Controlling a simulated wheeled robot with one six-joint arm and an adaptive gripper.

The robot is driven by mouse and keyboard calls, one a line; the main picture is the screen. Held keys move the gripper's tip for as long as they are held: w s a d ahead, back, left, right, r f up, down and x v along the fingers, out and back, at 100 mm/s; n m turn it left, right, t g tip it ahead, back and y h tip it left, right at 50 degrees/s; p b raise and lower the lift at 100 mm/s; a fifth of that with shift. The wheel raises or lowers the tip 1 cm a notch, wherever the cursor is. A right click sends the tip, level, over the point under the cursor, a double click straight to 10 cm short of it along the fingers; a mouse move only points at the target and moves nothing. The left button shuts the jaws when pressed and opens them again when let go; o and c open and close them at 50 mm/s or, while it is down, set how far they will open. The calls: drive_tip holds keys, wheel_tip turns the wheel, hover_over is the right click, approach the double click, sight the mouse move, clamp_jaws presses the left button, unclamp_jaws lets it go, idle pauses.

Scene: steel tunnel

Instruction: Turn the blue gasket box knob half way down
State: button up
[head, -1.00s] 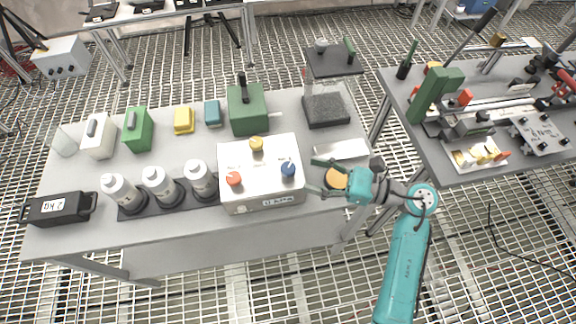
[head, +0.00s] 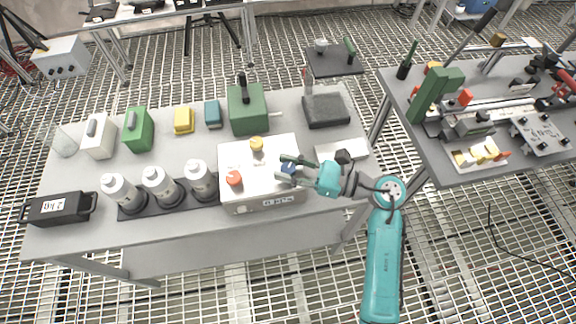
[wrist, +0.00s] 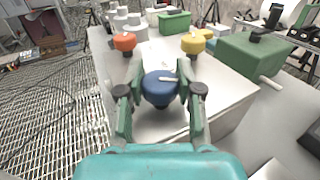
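The gasket box (head: 240,186) is a pale metal box on the grey table. It carries an orange knob (head: 234,178), a yellow knob (head: 256,144) and a blue knob (head: 287,169). In the wrist view the blue knob (wrist: 159,87) has a white pointer bar on top, pointing roughly right. My gripper (head: 284,168) is at the blue knob from the right, hiding part of it in the head view. In the wrist view its two green fingers (wrist: 159,92) are spread, one on each side of the knob. I cannot tell whether they touch it.
Several white bottles (head: 158,184) stand left of the box. A green box with a black handle (head: 247,108) stands behind it. A dark block (head: 326,110) is at the back right. A black 2 kg weight (head: 60,208) lies far left.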

drive_tip(key=c, duration=0.3)
drive_tip(key=shift+c, duration=0.2)
drive_tip(key=m+t+h, duration=0.1)
drive_tip(key=m+t, duration=0.1)
drive_tip(key=t, duration=0.1)
drive_tip(key=m+t+h, duration=0.1)
drive_tip(key=m+t, duration=0.1)
drive_tip(key=t, duration=0.1)
drive_tip(key=shift+s+h, duration=0.15)
drive_tip(key=shift+h, duration=0.15)
drive_tip(key=shift+m+t+h, duration=1.6)
drive_tip(key=shift+m+t, duration=0.2)
drive_tip(key=shift+t, duration=0.3)
drive_tip(key=shift+m+t+h, duration=0.6)
drive_tip(key=shift+m+h, duration=0.1)
drive_tip(key=o, duration=1.2)
drive_tip(key=shift+w, duration=0.2)
